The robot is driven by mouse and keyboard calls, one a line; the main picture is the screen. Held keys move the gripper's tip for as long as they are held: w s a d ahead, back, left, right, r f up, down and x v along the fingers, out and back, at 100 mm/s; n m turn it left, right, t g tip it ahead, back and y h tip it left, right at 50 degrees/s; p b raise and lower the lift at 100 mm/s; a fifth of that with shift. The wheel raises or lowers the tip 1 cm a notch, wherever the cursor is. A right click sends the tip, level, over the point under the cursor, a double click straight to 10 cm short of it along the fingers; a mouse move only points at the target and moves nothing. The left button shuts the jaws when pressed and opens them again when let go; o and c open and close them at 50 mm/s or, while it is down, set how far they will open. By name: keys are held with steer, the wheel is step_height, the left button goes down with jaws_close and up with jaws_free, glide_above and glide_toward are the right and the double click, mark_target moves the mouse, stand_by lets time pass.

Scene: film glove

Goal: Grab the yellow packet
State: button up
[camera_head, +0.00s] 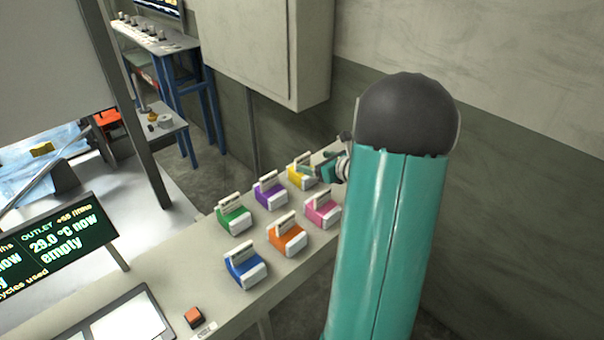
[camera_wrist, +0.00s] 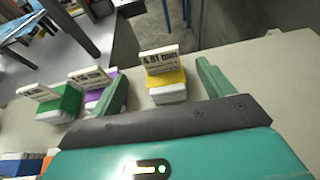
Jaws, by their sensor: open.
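The yellow packet (camera_head: 300,177) stands at the far end of the bench, in the back row, with a white label on top and a white front. In the wrist view the yellow packet (camera_wrist: 166,82) lies ahead, between the two green fingers and beyond the gripper's dark base. My gripper (camera_wrist: 160,88) is open and empty, with a finger to the left and a finger to the right of the packet. In the head view my gripper (camera_head: 318,172) is small and partly hidden by my arm, close to the packet's right side. I cannot tell whether it touches.
Purple (camera_head: 270,190), green (camera_head: 233,216), pink (camera_head: 321,211), orange (camera_head: 287,236) and blue (camera_head: 245,266) packets stand nearby on the pale bench (camera_head: 185,262). In the wrist view the purple packet (camera_wrist: 97,92) is just left of the left finger. Bench to the right is clear.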

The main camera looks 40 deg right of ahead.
mark_target(304, 158)
steer(key=x, duration=0.5)
steer(key=c, duration=1.4)
